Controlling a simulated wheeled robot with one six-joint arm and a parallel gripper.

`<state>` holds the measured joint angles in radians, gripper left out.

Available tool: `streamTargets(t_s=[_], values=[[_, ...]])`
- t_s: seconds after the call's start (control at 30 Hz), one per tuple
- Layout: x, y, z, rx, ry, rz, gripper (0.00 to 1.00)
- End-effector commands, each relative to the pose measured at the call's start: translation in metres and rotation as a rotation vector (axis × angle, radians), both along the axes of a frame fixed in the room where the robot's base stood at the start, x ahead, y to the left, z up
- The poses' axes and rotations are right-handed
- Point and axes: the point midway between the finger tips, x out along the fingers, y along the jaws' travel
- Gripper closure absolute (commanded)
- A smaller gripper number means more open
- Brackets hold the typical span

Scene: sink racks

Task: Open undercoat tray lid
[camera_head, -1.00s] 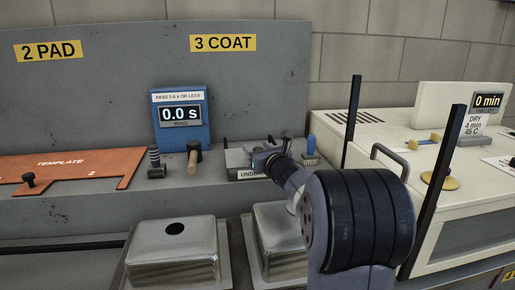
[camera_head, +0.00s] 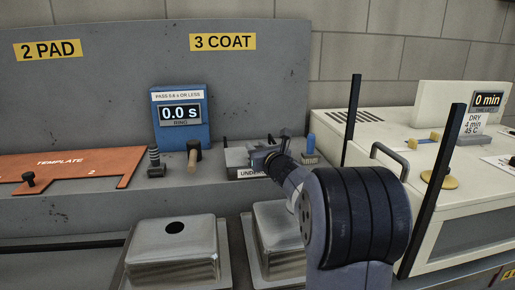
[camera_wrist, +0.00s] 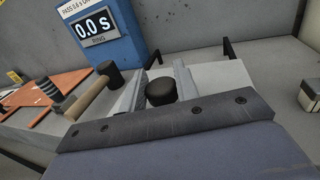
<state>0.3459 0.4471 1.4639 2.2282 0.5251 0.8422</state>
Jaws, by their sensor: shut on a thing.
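The undercoat tray (camera_head: 237,157) is a light grey box under the 3 COAT sign, its front label partly covered by my arm. My gripper (camera_head: 270,147) is over the tray's right part. In the wrist view my gripper (camera_wrist: 160,88) has its two pale fingers on either side of a round dark knob (camera_wrist: 160,93), shut on it. The knob is on the light grey tray lid (camera_wrist: 207,76). Whether the lid is raised at all cannot be told, as my wrist hides much of it.
A blue ring timer (camera_head: 180,120) stands behind left, with a wooden-handled tool (camera_head: 192,160) before it. A blue-handled brush (camera_head: 310,146) is close on the right. Metal sinks (camera_head: 172,252) lie in front. A dark post (camera_head: 352,120) stands by the cream dryer (camera_head: 400,132).

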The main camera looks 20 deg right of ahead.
Motion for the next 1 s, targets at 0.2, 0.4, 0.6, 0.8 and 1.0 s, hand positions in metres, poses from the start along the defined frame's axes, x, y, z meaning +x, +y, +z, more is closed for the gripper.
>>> streamTargets(t_s=[0.2, 0.4, 0.6, 0.8, 1.0], values=[[0.001, 0.000, 0.000, 0.000, 0.000, 0.000, 1.00], [0.023, -0.004, 0.001, 0.001, 0.000, 0.001, 1.00], [0.060, -0.012, 0.002, 0.000, 0.000, 0.001, 1.00], [0.094, -0.019, 0.004, 0.000, 0.000, 0.000, 1.00], [0.115, -0.023, 0.003, 0.000, -0.002, 0.000, 1.00]])
